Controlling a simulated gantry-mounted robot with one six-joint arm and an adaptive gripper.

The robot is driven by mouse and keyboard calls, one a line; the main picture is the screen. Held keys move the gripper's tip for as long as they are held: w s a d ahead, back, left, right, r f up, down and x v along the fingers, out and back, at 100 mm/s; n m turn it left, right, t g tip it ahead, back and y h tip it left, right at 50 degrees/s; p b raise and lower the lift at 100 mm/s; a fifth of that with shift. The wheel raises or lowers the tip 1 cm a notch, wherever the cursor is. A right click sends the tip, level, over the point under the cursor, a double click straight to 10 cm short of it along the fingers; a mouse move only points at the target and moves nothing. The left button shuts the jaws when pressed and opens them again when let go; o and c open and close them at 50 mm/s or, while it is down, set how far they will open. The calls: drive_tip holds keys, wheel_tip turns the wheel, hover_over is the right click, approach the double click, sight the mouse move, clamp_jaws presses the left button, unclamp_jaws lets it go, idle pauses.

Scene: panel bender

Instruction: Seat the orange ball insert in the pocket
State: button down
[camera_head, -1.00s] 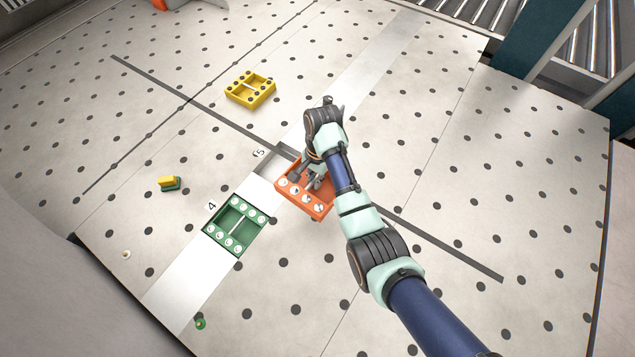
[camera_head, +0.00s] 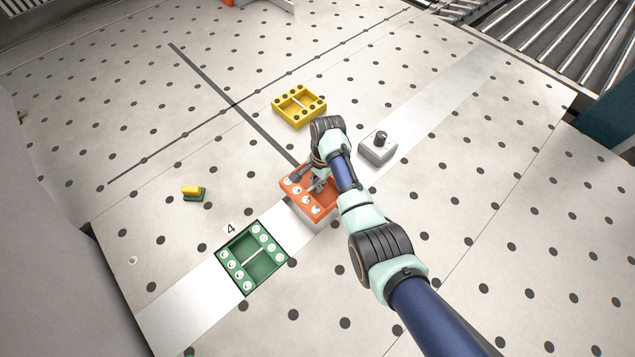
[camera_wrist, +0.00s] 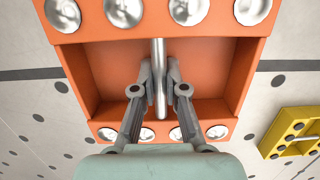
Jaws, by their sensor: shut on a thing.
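The orange ball insert (camera_head: 292,190) is an open orange box with rows of silver balls along two opposite sides and a silver bar across its middle. My gripper (camera_head: 319,183) is shut on that bar; in the wrist view my gripper (camera_wrist: 160,88) has one finger on each side of it. In the wrist view the orange insert (camera_wrist: 215,65) looks level and fills the middle. In the head view it is over the pale strip, beyond the green insert. The pocket is hidden beneath the insert and my arm. I cannot tell whether the insert touches it.
A green ball insert (camera_head: 230,250) sits in the strip by the mark 4 (camera_head: 230,228). A yellow insert (camera_head: 299,91) lies behind, and a grey block with a knob (camera_head: 378,148) stands to the right. A small yellow-and-green piece (camera_head: 194,192) is at left. Perforated table is clear between them.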

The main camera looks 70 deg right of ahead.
drive_tip(key=shift+f+b, duration=5.35)
drive_tip(key=shift+f, duration=1.25)
drive_tip(key=shift+f, duration=0.35)
drive_tip(key=c, duration=1.1)
unclamp_jaws()
drive_tip(key=shift+c, duration=0.2)
drive_tip(key=r, duration=0.4)
drive_tip(key=d+r, duration=0.1)
drive_tip(key=r, duration=0.7)
drive_tip(key=shift+s+d, duration=0.35)
drive_tip(key=shift+f, duration=0.1)
